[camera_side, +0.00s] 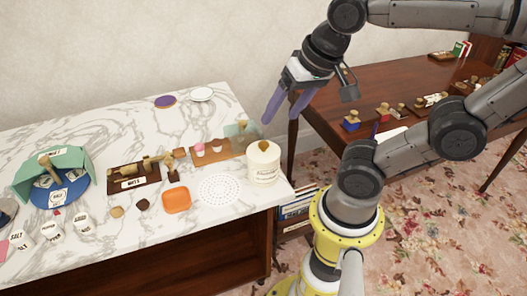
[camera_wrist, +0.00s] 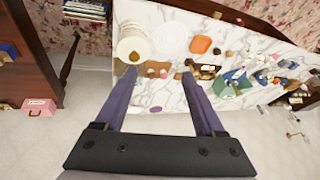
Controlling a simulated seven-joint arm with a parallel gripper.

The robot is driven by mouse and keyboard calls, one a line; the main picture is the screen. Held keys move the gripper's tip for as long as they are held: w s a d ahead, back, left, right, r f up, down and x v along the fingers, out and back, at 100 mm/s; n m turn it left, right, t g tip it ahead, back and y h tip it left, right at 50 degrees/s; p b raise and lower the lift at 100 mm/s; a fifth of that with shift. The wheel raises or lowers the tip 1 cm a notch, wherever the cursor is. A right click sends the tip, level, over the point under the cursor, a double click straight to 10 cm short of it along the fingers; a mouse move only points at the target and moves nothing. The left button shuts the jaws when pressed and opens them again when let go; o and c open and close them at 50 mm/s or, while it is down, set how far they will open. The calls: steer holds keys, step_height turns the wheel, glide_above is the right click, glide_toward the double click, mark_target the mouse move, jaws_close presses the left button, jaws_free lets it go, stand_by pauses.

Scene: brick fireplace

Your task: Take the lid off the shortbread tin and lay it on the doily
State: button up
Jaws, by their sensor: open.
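The cream cylindrical shortbread tin (camera_side: 264,170) stands upright at the right end of the marble counter, with dark lettering on its side. Its lid (camera_side: 254,149) is on top and has a brown knob (camera_side: 263,146). The tin (camera_wrist: 127,36) also shows in the wrist view, near the left fingertip. The doily (camera_side: 220,190), round, white and perforated, lies flat and bare just left of the tin; in the wrist view it is a pale disc (camera_wrist: 172,38). My gripper (camera_side: 282,118) is open and empty, raised above the tin. Its fingertips (camera_wrist: 158,74) point toward the counter.
An orange dish (camera_side: 176,200) lies left of the doily. A wooden board with small cups (camera_side: 209,152) lies behind it. A green case (camera_side: 40,172) and several labelled white pots are farther left. The counter's right edge is close to the tin.

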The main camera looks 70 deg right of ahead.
steer(key=w+d+m+g, duration=0.2)
steer(key=w+d+m, duration=0.15)
steer(key=m, duration=0.35)
steer(key=m+g+h, duration=0.1)
steer(key=m+g, duration=0.2)
steer(key=m, duration=0.1)
glide_toward(263, 144)
steer(key=f, duration=0.3)
steer(key=d+f, duration=0.1)
steer(key=f, duration=0.4)
steer(key=shift+s+d+f, duration=0.15)
steer(key=shift+d+f, duration=0.05)
steer(key=shift+f, duration=0.1)
steer(key=shift+c, duration=0.2)
jaws_close()
